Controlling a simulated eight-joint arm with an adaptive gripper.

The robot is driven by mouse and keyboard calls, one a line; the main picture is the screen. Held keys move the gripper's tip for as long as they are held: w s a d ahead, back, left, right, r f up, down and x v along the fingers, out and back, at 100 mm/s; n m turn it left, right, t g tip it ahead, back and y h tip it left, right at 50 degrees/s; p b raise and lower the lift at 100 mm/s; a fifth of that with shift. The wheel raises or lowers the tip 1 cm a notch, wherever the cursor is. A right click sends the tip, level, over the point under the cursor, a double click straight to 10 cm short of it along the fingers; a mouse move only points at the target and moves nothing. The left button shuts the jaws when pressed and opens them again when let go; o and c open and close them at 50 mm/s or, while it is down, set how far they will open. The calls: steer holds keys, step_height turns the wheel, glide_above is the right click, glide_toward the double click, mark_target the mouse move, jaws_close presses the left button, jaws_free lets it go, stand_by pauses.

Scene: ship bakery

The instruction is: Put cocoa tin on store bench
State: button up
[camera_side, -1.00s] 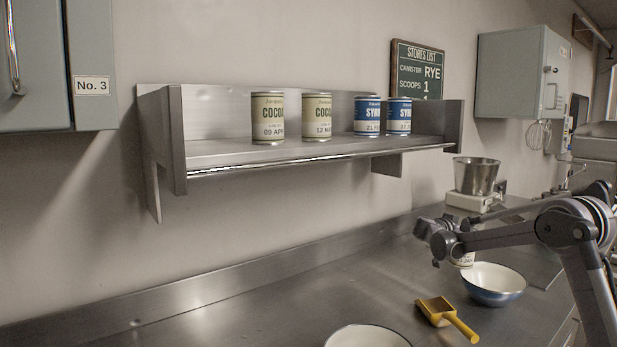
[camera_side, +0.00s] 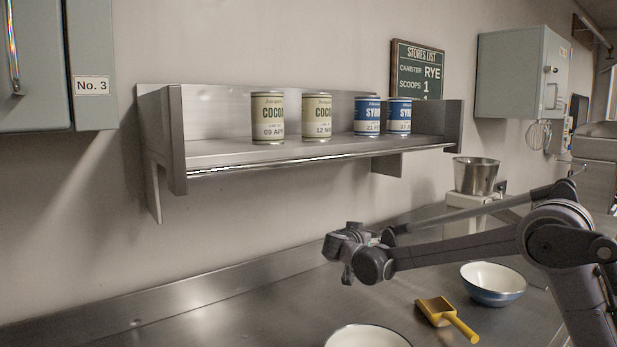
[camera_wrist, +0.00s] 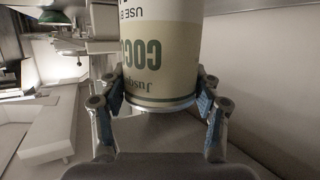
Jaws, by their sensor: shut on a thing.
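My gripper (camera_wrist: 160,88) is shut on a cream and olive cocoa tin (camera_wrist: 160,52) in the wrist view. Its blue-padded fingers press on both sides, and its lettering appears upside down. In the side view my gripper (camera_side: 348,252) is above the steel bench (camera_side: 250,318), in front of the shelf's right half and lower than it. The held tin is mostly or wholly hidden there. Two other cocoa tins, dated 09 APR (camera_side: 267,118) and 12 (camera_side: 317,118), stand upright on the wall shelf (camera_side: 215,152).
Two blue syrup tins (camera_side: 367,115) stand at the shelf's right. A blue bowl (camera_side: 493,284), yellow scoop (camera_side: 447,317) and white bowl (camera_side: 367,337) are on the bench. A metal pan (camera_side: 476,176) sits on a scale behind. The bench's left part is clear.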

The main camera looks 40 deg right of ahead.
steer(key=w+a+n+t+y, duration=0.2)
steer(key=a+n+t, duration=0.15)
steer(key=a, duration=1.55)
steer(key=w+a+f, duration=0.3)
steer(key=a+f, duration=0.8)
steer(key=shift+w+a, duration=0.15)
steer(key=shift+a, duration=0.15)
steer(key=o, duration=1.6)
steer(key=shift+f, duration=0.1)
